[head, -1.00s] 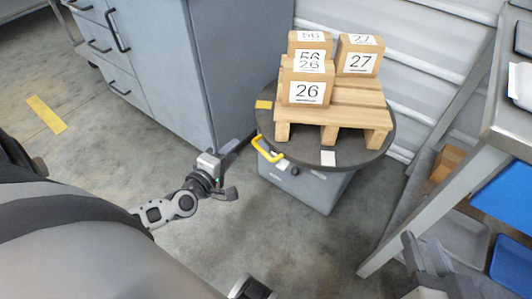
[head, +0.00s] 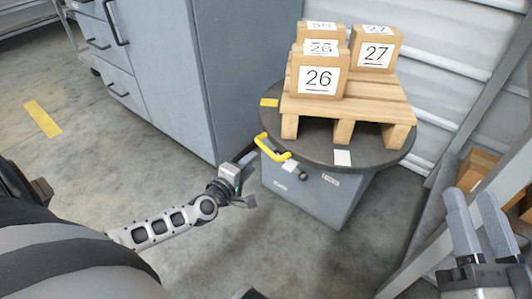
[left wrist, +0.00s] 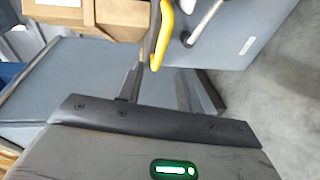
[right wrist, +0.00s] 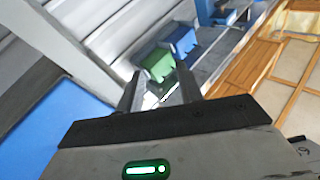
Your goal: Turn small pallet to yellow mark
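The small wooden pallet (head: 365,108) sits on a round dark turntable (head: 310,153) on a grey cabinet and carries several numbered boxes (head: 318,77). A yellow patch (head: 269,102) lies on the turntable's left rim, and a white patch (head: 342,157) on its front rim. A yellow handle (head: 272,147) sticks out at the front left. My left gripper (head: 252,180) is open and empty, just left of and below the handle. The handle also shows beyond its fingers in the left wrist view (left wrist: 161,40). My right gripper (head: 476,215) is open and empty at the lower right, away from the turntable.
A grey drawer cabinet (head: 175,85) stands left of the turntable. A shuttered wall (head: 445,60) is behind it. A rack post (head: 462,165) and a cardboard box (head: 478,165) are at the right. Yellow tape (head: 42,118) marks the floor at far left.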

